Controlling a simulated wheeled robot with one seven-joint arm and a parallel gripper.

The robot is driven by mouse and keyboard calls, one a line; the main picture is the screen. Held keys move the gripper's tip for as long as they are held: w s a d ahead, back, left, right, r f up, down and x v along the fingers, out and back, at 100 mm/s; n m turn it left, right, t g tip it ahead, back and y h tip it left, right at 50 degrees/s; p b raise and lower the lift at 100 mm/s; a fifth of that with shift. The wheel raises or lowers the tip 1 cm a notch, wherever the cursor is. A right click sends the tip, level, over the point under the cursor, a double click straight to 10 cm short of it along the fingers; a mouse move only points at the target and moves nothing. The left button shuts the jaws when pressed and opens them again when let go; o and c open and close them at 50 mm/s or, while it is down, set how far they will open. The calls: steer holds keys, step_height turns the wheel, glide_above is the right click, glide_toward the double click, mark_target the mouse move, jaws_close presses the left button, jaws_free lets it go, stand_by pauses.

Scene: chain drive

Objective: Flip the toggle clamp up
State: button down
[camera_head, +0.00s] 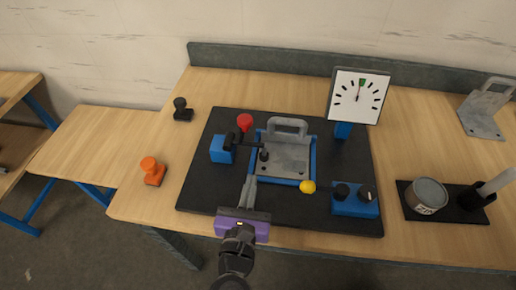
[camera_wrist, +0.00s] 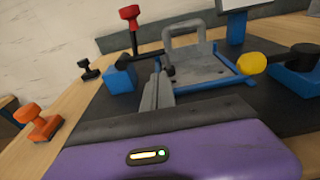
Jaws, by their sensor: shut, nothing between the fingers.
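The toggle clamp has a blue block (camera_head: 222,149), a black arm reaching right over the grey plate, and a red-knobbed handle (camera_head: 245,121). In the wrist view its red knob (camera_wrist: 130,13) stands up on a dark stem above the blue block (camera_wrist: 120,79). The grey plate (camera_head: 287,160) with its raised loop handle sits in a blue frame. My gripper (camera_head: 252,179) is shut and empty, its fingers pointing at the clamp from the near side. In the wrist view the fingertips (camera_wrist: 156,78) are close to the black arm's end; I cannot tell whether they touch.
A yellow ball knob (camera_head: 308,187) is at the frame's near right corner. An orange stamp-like piece (camera_head: 153,172) and a black one (camera_head: 182,110) stand left of the black board (camera_head: 200,192).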

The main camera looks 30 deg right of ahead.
steer(key=p+x, duration=0.1)
steer(key=x, duration=0.9)
steer(key=shift+w+r, duration=0.1)
stand_by(0.4)
